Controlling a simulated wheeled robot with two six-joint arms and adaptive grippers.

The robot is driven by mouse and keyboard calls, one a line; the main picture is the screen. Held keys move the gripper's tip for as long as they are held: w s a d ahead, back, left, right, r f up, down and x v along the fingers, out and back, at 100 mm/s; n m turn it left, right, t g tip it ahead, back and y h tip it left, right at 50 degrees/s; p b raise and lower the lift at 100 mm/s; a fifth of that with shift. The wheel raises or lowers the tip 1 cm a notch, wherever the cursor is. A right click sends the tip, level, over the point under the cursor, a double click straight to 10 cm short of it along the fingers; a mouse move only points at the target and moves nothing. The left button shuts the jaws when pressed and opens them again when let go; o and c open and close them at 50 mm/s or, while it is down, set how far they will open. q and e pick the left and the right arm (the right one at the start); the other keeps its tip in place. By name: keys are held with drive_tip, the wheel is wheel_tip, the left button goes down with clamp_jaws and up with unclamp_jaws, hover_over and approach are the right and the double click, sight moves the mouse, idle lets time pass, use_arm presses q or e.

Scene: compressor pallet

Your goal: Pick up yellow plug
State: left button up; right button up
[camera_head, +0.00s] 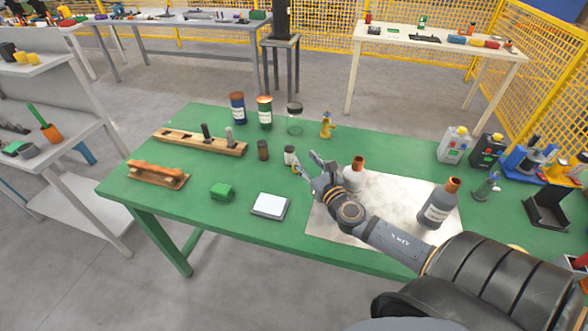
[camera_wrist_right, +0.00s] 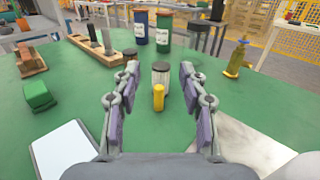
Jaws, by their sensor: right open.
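The yellow plug (camera_wrist_right: 158,97) is a small upright yellow cylinder on the green table (camera_head: 218,164). In the right wrist view it stands between the two spread fingers of my right gripper (camera_wrist_right: 159,72), with a gap on each side. In the head view only a small bit of the plug (camera_head: 295,169) shows beside the fingers of the right gripper (camera_head: 306,164). The right gripper is open and empty. A jar with a dark lid and pale contents (camera_wrist_right: 161,77) stands just behind the plug. My left gripper is in neither view.
A brown jar (camera_head: 263,150) stands left of the pale jar. A white bottle (camera_head: 355,177) and grey bottle (camera_head: 437,207) are close to my right arm. A green block (camera_head: 222,192) and white pad (camera_head: 270,206) lie at the front.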

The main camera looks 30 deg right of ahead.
wheel_tip(320, 180, down, 6)
drive_tip(key=b, duration=0.2)
drive_tip(key=shift+s+r+b, duration=0.15)
drive_tip(key=shift+r+b, duration=0.1)
drive_tip(key=shift+b, duration=0.05)
drive_tip(key=shift+w+f, duration=0.2)
drive_tip(key=shift+f, duration=0.4)
drive_tip(key=shift+w+d+r, duration=0.1)
drive_tip(key=shift+w+r, duration=0.4)
drive_tip(key=shift+w, duration=0.15)
drive_tip(key=shift+w+f+p, duration=0.25)
drive_tip(key=shift+w+p, duration=0.05)
drive_tip(key=shift+w, duration=0.25)
drive_tip(key=w, duration=0.5)
drive_tip(key=shift+d+p, duration=0.35)
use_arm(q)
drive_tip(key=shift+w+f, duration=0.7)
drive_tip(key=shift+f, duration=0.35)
use_arm(e)
drive_tip(key=shift+s+r, duration=0.1)
drive_tip(key=shift+c, duration=0.4)
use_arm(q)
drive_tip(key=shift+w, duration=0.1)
use_arm(e)
clamp_jaws()
